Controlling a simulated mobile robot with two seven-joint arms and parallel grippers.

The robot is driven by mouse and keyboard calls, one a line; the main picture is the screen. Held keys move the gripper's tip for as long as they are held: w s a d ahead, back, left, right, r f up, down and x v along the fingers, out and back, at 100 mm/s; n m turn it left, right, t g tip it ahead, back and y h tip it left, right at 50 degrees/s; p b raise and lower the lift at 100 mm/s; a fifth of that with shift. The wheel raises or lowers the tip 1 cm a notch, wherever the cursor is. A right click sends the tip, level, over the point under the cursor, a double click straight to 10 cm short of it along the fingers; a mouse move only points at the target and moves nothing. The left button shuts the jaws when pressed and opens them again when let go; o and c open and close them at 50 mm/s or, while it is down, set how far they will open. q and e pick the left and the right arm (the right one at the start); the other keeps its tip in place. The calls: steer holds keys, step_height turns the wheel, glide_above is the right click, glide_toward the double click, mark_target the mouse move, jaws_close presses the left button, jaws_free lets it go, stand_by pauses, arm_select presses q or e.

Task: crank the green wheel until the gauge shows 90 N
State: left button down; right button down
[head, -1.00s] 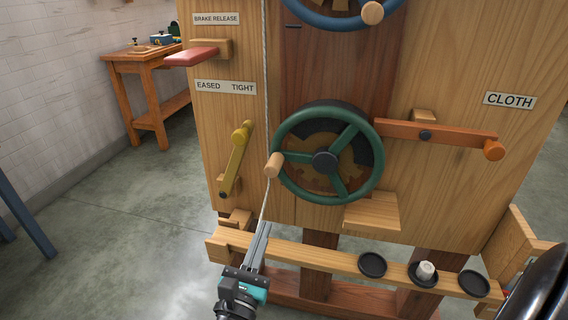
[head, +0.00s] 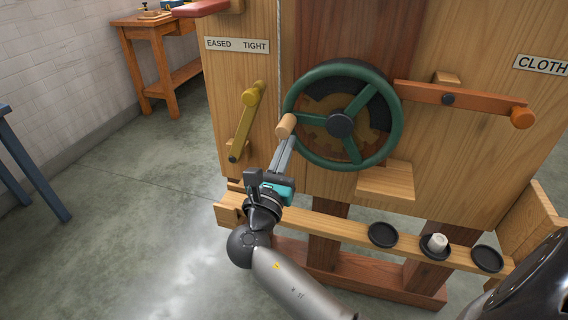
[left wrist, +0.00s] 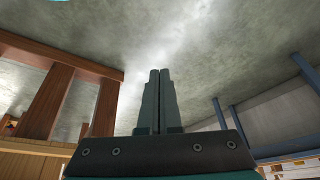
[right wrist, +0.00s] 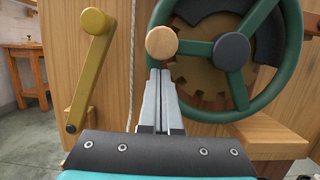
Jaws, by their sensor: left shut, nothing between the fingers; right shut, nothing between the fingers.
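The green wheel (head: 396,127) is mounted upright on the wooden panel, with a dark hub and a wooden crank knob (head: 286,125) at its left side. My right gripper (head: 291,140) is shut and empty, its fingertips just below the knob. In the right wrist view the fingertips (right wrist: 160,73) sit right under the round end of the knob (right wrist: 162,42); I cannot tell whether they touch. My left gripper (left wrist: 159,72) is shut and empty in the left wrist view, with bare floor beyond it; the head view does not show it. No gauge is in view.
A yellow lever (head: 245,122) stands left of the wheel under the EASED/TIGHT label (head: 237,45). A cord (head: 279,50) runs down between them. An orange lever (head: 465,101) is at the right. A ledge (head: 340,230) below holds black dishes. A small wooden block (head: 386,180) juts out under the wheel.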

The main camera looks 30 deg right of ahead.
mark_target(285, 133)
steer(key=shift+r, duration=0.4)
